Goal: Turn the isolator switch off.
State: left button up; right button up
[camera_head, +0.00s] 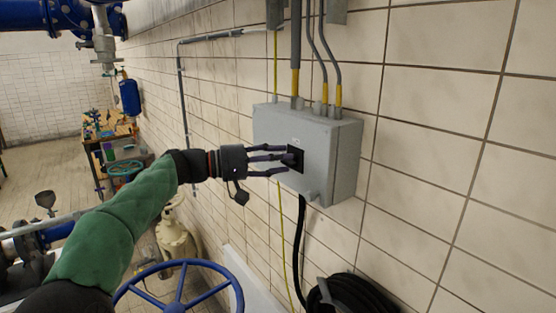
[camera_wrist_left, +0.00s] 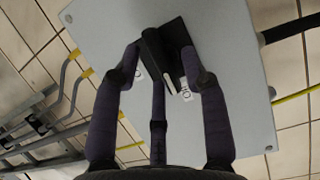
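The isolator switch is a black rotary handle on a black square plate (camera_head: 296,158), on the front of a grey wall box (camera_head: 325,150). In the left wrist view the handle (camera_wrist_left: 158,58) stands out from its plate, with small white labels around it, partly covered. My left gripper (camera_head: 285,159) is at the switch. In the wrist view its long dark fingers are spread, with one on each side of the handle and a third below it. The fingers look open; whether any touches the handle I cannot tell. My right gripper is in neither view.
Grey conduits with yellow ends (camera_head: 296,80) enter the box from above. A black cable (camera_head: 299,235) hangs below it to a coiled hose (camera_head: 352,295). A blue handwheel (camera_head: 180,303) stands below my left arm. A cluttered workbench (camera_head: 110,132) is far left. The tiled wall right of the box is clear.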

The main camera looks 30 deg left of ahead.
pick_arm(q)
jog(key=shift+f, duration=0.1)
jog(key=v, duration=1.2)
dwell(0.4)
